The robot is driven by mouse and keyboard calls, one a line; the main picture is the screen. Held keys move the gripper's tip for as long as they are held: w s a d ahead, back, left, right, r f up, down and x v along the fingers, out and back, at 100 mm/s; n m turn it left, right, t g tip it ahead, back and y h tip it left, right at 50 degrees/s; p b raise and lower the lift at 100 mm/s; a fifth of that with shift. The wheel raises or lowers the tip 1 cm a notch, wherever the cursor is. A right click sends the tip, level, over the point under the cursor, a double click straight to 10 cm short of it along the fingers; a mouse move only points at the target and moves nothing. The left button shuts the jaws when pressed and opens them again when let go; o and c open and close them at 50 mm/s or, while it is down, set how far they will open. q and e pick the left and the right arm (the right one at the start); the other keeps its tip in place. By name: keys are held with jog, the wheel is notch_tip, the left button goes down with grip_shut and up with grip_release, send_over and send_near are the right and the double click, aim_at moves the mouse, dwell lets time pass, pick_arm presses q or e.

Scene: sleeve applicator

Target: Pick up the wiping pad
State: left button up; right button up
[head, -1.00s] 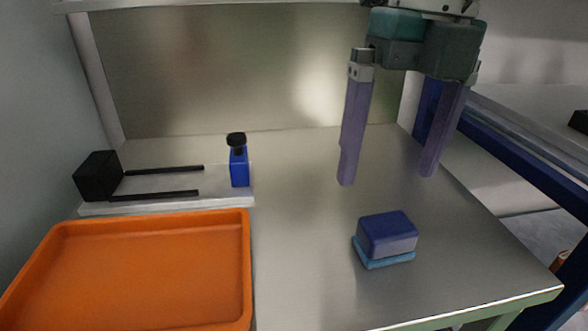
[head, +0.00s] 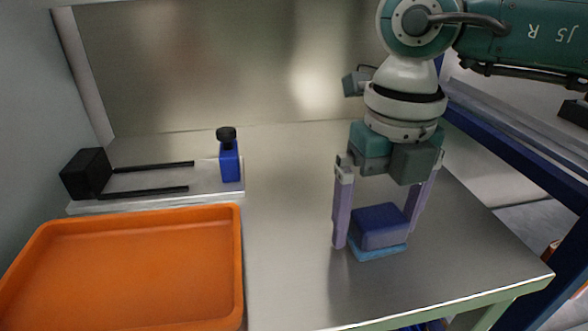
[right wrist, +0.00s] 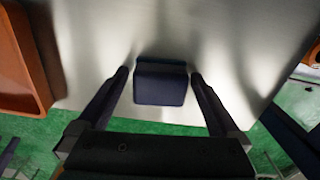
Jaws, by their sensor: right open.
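The wiping pad (head: 379,229) is a dark blue block on a lighter blue base, lying on the metal table. It also shows in the right wrist view (right wrist: 160,82), between the two fingers. My right gripper (head: 375,238) is open, pointing down, with one long finger on each side of the pad. A gap shows on each side of the pad in the right wrist view (right wrist: 160,78), so the fingers appear apart from it. My left gripper is not in view.
An orange tray (head: 238,270) stands at the front left. Behind it, a pale plate (head: 205,182) bears a black block with two rods (head: 86,174) and a blue bottle with a black cap (head: 229,163). The table (head: 290,200) is clear between tray and pad.

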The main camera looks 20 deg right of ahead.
aim_at(380, 213)
jog(key=shift+c, duration=0.2)
jog(key=c, duration=1.2)
jog(key=shift+r, duration=0.1)
jog(key=shift+r, duration=0.55)
notch_tip(380, 213, up, 19)
jog(key=shift+f+p, duration=0.1)
jog(key=shift+p, duration=0.6)
